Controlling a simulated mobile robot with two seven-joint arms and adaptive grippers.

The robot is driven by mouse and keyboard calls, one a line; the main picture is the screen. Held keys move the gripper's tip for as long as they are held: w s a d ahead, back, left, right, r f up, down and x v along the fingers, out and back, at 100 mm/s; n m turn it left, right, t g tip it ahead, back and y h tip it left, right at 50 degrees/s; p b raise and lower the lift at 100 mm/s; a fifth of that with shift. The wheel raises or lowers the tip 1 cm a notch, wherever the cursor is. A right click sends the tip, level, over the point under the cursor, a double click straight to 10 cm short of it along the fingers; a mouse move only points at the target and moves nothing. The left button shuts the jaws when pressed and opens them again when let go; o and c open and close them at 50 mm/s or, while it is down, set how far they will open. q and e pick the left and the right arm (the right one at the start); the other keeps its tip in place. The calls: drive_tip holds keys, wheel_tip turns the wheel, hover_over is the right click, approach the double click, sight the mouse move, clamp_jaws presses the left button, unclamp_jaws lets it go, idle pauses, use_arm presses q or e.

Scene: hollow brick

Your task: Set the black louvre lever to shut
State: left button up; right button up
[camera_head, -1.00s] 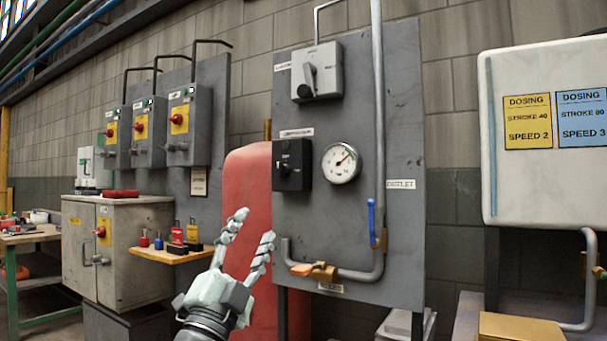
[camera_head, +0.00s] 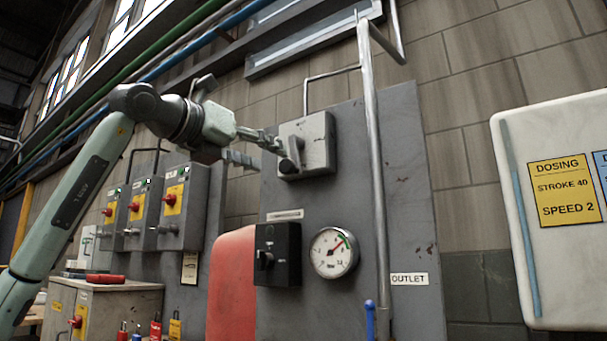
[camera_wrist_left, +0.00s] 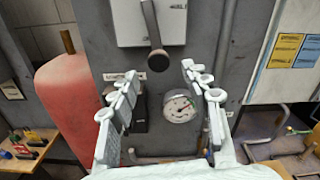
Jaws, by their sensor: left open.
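The black louvre lever (camera_head: 288,164) is on the front of a light grey box, high on the grey panel. In the left wrist view the lever (camera_wrist_left: 151,25) is a dark shaft with a round end, pointing down the picture. My left gripper (camera_head: 268,153) is open just left of the lever in the head view. In the left wrist view my left gripper (camera_wrist_left: 159,70) has its fingertips spread either side of the lever's end, just below it in the picture. I cannot tell whether they touch it. My right gripper is not in view.
Below the grey box (camera_head: 318,142) are a black switch box (camera_head: 290,245) and a round gauge (camera_head: 333,252). A vertical pipe (camera_head: 372,180) runs right of them. A red tank (camera_head: 230,290) and switch boxes with red knobs stand left. A white dosing cabinet (camera_head: 560,270) is right.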

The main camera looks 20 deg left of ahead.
sight(284, 164)
use_arm(q)
drive_tip(key=shift+w+d+r, duration=0.1)
drive_tip(key=shift+w, duration=0.55)
drive_tip(key=shift+p+x, duration=0.75)
drive_tip(key=shift+x, duration=2.35)
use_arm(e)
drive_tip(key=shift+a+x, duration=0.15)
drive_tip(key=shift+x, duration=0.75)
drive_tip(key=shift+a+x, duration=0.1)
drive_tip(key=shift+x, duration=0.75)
use_arm(q)
clamp_jaws()
